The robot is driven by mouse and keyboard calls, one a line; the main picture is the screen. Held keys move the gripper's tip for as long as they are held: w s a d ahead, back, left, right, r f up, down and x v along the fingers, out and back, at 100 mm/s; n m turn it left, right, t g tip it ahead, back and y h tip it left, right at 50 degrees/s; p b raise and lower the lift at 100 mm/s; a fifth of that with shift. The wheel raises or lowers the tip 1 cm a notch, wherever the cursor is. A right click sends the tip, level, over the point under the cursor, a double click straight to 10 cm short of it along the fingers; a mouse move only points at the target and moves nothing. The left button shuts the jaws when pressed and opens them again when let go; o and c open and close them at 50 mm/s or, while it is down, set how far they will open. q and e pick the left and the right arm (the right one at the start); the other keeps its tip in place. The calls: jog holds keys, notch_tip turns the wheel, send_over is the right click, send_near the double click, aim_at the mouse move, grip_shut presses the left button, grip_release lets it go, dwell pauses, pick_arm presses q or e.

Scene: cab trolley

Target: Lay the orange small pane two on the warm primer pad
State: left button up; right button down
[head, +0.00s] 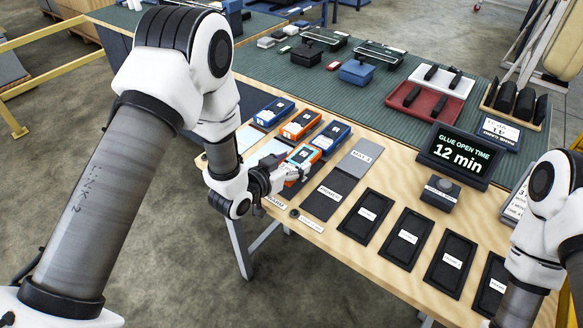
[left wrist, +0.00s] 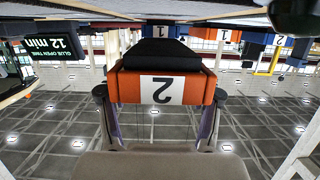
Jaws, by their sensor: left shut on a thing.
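My left gripper (head: 283,175) is shut on the orange small pane two (head: 303,155). In the left wrist view, the orange pane (left wrist: 188,88) shows a white label with a black 2 and a dark part behind it, with the gripper fingers (left wrist: 160,98) on either side. In the head view it is by the near left part of the wooden table, beside a dark grey pad (head: 322,208) whose label seems to read primer. I cannot tell whether the pane touches anything below. My right arm shows at the right edge, but its gripper is out of view.
Several blue and orange pieces (head: 300,124) stand behind the held pane. A grey mat (head: 357,165) lies behind the dark pad. Several black trays (head: 408,238) line the table's front, right of the pad. A sign (head: 461,153) reads glue open time 12 min.

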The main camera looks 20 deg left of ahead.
pick_arm(q)
notch_tip(320, 180, down, 2)
jog(key=shift+a+f, duration=0.1)
jog(key=shift+f, duration=0.05)
jog(key=shift+s+f, duration=0.1)
jog(key=o, duration=1.4)
jog(key=shift+o, duration=0.2)
